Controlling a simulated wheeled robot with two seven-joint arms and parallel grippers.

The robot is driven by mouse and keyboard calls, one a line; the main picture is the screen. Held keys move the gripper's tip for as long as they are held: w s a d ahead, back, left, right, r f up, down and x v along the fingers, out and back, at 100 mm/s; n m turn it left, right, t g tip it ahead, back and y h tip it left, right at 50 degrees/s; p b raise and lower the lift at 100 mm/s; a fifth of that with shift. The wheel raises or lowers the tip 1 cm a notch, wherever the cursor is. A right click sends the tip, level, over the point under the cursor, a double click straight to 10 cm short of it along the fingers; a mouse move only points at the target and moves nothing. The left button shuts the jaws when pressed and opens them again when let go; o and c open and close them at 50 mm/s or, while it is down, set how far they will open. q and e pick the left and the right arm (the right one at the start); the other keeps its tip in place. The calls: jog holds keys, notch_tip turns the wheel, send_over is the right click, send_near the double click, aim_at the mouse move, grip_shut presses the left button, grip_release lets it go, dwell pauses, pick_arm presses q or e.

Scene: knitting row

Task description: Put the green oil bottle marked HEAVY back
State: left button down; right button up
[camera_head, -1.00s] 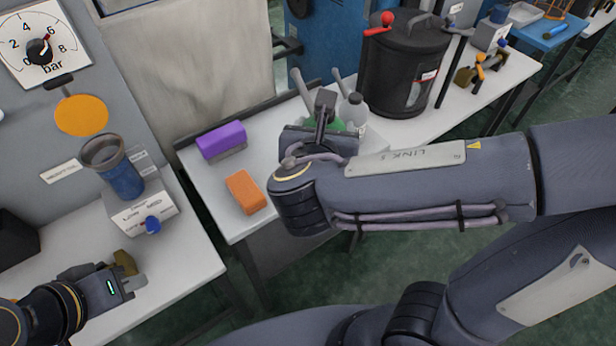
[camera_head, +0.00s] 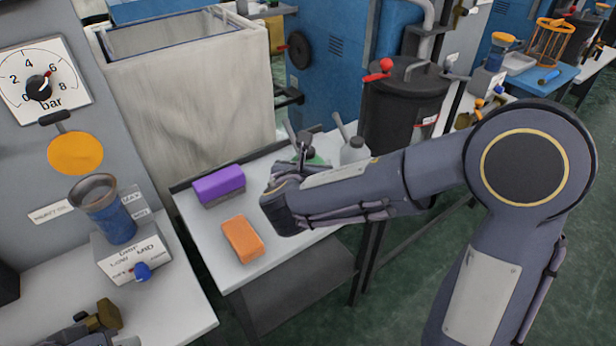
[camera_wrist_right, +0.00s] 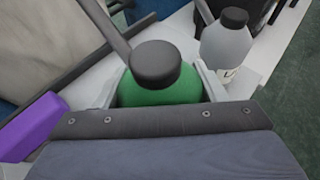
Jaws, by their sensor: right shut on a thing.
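The green oil bottle (camera_wrist_right: 160,92) with its dark cap fills the middle of the right wrist view. My right gripper (camera_wrist_right: 165,84) is shut on it, with a pale finger on each side. In the head view a little green of the bottle (camera_head: 316,160) shows at the back of the white table; my right arm hides most of it. I cannot tell whether its base touches the table. The bottle's marking is hidden. My left gripper (camera_head: 112,342) is only partly seen at the bottom left edge, beside a brass-coloured block (camera_head: 103,316); its fingers are unclear.
A pale bottle with a dark cap (camera_head: 354,150) stands just right of the green one. A purple block (camera_head: 218,185) and an orange block (camera_head: 242,238) lie on the white table (camera_head: 205,232). A black drum with a red knob (camera_head: 405,100) stands behind right.

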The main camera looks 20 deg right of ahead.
jog(key=f, duration=0.2)
jog(key=f+b, duration=0.1)
jog(key=shift+w+f, duration=0.25)
jog(key=shift+f, duration=0.05)
jog(key=shift+f, duration=0.15)
jog(key=o, duration=1.2)
